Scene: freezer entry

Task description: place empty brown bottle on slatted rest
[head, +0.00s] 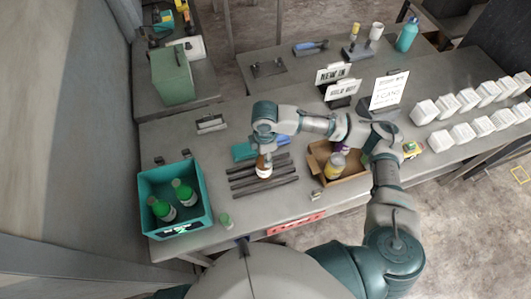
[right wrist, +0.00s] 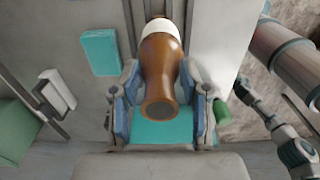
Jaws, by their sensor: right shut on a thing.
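The brown bottle (head: 263,170) has a white band and is upright over the slatted rest (head: 284,182), a set of dark parallel bars on the counter. I cannot tell whether its base touches the bars. My right gripper (head: 264,151) is shut on the brown bottle from above. In the right wrist view the bottle (right wrist: 160,72) sits between the two fingers of my right gripper (right wrist: 161,105), its open mouth towards the camera. The bottle and gripper hide part of the rest. My left gripper is not in view.
Signs (head: 388,91) and several white cartons (head: 463,133) stand further right. My right forearm passes above the box.

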